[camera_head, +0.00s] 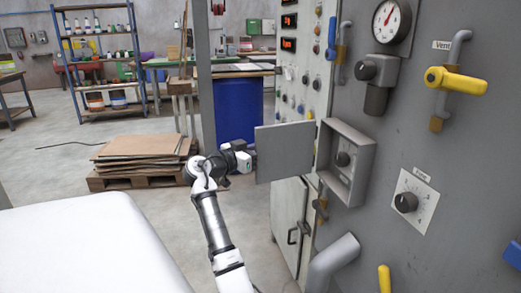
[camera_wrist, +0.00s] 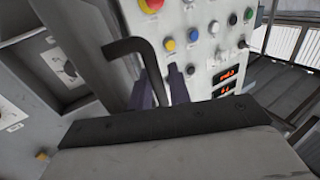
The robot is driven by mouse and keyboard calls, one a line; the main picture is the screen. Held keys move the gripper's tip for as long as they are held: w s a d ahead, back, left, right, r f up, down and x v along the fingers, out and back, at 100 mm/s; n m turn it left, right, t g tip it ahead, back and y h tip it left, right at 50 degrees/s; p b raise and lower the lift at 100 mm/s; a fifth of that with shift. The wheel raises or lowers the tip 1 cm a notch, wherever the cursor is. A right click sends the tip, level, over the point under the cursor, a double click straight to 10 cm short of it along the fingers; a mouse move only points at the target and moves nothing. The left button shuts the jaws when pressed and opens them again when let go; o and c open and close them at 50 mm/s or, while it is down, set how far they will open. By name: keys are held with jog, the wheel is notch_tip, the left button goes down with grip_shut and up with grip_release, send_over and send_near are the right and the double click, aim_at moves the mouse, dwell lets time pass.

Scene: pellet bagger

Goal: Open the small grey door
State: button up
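The small grey door (camera_head: 284,152) stands swung wide open, out to the left of its shallow grey box (camera_head: 368,165). A dark knob (camera_head: 342,159) shows inside the box. My gripper (camera_head: 250,156) is at the door's free edge, its fingertips partly hidden by the door. In the wrist view a black bent handle (camera_wrist: 132,44) runs down between my two dark fingers (camera_wrist: 161,94). They appear shut on it, one on each side; the exact contact is hard to see. The handle is hidden in the head view.
A "Fine" dial (camera_head: 406,202), yellow lever (camera_head: 456,80) and grey pipe (camera_head: 333,258) stick out from the machine on the right. A button panel (camera_head: 296,75) stands behind the door.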

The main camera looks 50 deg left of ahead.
jog(key=shift+w+r, duration=0.1)
jog(key=shift+w, duration=0.05)
jog(key=s+b, duration=0.1)
jog(key=s, duration=1.3)
jog(key=shift+d, duration=0.2)
